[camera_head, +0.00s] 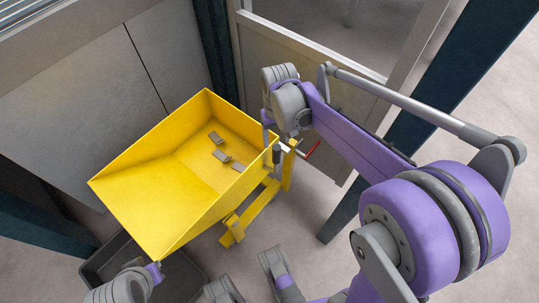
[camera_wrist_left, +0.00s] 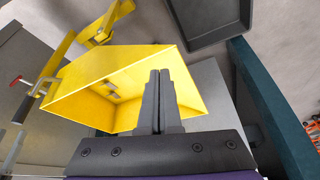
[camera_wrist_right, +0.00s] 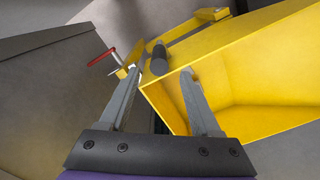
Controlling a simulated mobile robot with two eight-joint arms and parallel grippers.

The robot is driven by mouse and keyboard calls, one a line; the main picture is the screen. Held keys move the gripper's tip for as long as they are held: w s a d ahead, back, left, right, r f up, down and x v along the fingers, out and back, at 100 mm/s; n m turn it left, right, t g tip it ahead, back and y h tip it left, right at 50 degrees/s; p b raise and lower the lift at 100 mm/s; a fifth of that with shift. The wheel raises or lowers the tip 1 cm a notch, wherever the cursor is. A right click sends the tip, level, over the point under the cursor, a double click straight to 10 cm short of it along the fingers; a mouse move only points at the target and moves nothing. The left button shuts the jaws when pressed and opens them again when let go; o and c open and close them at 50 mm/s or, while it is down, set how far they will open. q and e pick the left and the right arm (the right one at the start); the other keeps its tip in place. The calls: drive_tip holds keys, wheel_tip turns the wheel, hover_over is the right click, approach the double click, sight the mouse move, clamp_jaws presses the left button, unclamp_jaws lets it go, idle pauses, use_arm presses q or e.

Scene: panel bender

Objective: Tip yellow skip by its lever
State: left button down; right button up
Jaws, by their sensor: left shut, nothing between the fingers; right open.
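The yellow skip (camera_head: 150,190) stands on a yellow frame (camera_head: 240,225), with several small grey pieces (camera_head: 221,155) inside it. A red-ended lever (camera_head: 312,150) sticks out at its right corner; it also shows in the right wrist view (camera_wrist_right: 102,57). My right gripper (camera_head: 276,148) is open at that corner. In the right wrist view, a dark cylindrical grip (camera_wrist_right: 159,60) shows between its open fingers, beyond the tips; I cannot tell if they touch it. My left gripper (camera_wrist_left: 159,76) is shut and empty, in front of the skip's opening in the left wrist view.
A dark tray (camera_head: 95,268) lies on the floor below the skip's front lip. Grey panels (camera_head: 75,70) stand behind the skip, and a framed panel (camera_head: 310,65) stands to its right. A dark teal post (camera_head: 340,213) stands beyond my right arm.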

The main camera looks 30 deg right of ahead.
sight(276, 157)
wheel_tip(276, 157, down, 10)
drive_tip(key=b, duration=0.3)
drive_tip(key=shift+s+f, duration=0.1)
drive_tip(key=shift+f, duration=0.05)
clamp_jaws()
idle(1.4)
